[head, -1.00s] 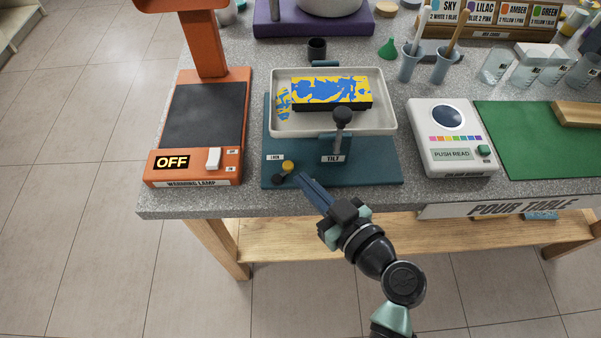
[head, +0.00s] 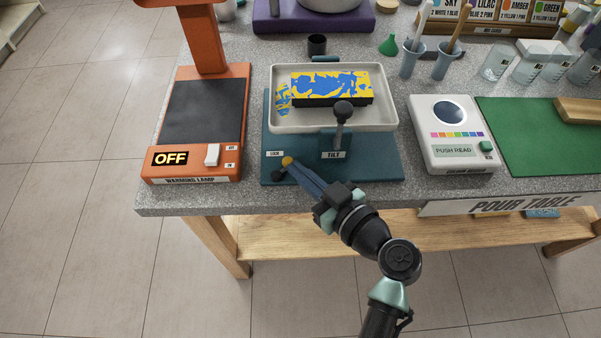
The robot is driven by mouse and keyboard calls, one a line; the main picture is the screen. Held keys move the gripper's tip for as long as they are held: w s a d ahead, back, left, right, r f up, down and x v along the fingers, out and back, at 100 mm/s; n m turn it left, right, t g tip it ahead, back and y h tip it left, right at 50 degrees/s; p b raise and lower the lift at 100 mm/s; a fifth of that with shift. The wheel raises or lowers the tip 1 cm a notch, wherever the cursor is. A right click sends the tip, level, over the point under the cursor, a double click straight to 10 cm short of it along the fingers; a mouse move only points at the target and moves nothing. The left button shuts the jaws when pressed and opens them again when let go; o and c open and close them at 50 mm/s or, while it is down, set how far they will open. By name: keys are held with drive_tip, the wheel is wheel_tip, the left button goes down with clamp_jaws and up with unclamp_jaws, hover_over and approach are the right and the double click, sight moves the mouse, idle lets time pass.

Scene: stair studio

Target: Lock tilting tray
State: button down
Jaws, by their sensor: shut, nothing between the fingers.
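The tilting tray is a pale tray (head: 390,126) on a blue-green base (head: 375,172), and it looks roughly level. A canvas block (head: 333,82) with yellow and blue paint lies in it. A black-knobbed lever (head: 343,112) stands behind the TILT label. The fingers hide part of the base.
The orange warming lamp (head: 240,130), reading OFF, stands close on the left. The white color reader (head: 460,165) and a green mat (head: 540,150) are on the right. The table's front edge lies under my arm.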

sight(297, 157)
drive_tip(key=shift+w+f+n+g+y+b, duration=0.2)
drive_tip(key=shift+n+g+y+b, duration=0.15)
drive_tip(key=shift+b, duration=0.5)
drive_tip(key=shift+w+b, duration=0.2)
drive_tip(key=shift+b, duration=0.6)
drive_tip(key=shift+w+b, duration=0.2)
drive_tip(key=shift+b, duration=0.2)
drive_tip(key=w+b, duration=0.1)
drive_tip(key=b, duration=0.2)
drive_tip(key=shift+w+a, duration=0.1)
drive_tip(key=shift+w, duration=0.2)
drive_tip(key=shift+w+a+r+b, duration=0.15)
drive_tip(key=shift+w+b, duration=0.2)
drive_tip(key=shift+b, duration=0.25)
drive_tip(key=shift+a, duration=0.1)
drive_tip(key=v, duration=1.3)
